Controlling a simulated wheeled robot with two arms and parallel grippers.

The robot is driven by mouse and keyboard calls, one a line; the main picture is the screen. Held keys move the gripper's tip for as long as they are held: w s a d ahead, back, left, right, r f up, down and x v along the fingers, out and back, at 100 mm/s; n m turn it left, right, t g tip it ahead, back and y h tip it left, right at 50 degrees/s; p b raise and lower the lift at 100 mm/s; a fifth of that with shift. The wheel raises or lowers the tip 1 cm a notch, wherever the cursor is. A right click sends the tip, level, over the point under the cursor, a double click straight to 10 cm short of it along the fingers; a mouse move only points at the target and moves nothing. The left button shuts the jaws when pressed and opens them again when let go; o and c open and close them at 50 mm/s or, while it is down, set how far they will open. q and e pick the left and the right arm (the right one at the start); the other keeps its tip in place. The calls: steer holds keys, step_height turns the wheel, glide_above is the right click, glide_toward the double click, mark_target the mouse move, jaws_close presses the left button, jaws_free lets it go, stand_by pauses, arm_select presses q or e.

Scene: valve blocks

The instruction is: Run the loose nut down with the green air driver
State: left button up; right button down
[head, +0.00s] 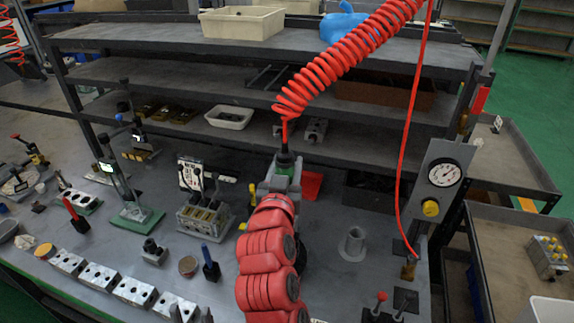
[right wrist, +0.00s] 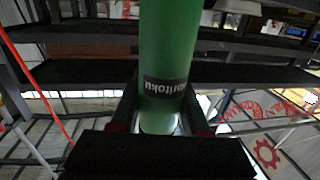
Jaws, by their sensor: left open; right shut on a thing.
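The green air driver (head: 287,166) is upright in the middle of the head view, with a coiled red hose on its top. My right gripper (right wrist: 161,112) is shut on its green body (right wrist: 163,45) in the right wrist view; black fingers flank it. In the head view my red arm largely hides that gripper and the driver's lower end. A row of similar blocks (head: 99,276) runs left. I cannot make out the loose nut.
Shelves (head: 190,78) stand behind the bench. A pressure gauge (head: 445,173) and a thin red hose (head: 412,150) are at the right. A grey flanged holder (head: 354,245) stands right of my arm. A fixture (head: 205,215) and a blue-handled tool (head: 210,265) stand left.

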steer(key=shift+f+b, duration=0.35)
steer(key=shift+b, duration=0.5)
stand_by(1.4)
steer(key=shift+r, duration=0.1)
stand_by(0.9)
steer(key=shift+r, duration=0.45)
step_height(320, 180, up, 8)
steer(key=p, duration=0.2)
steer(key=shift+f, duration=0.2)
stand_by(0.8)
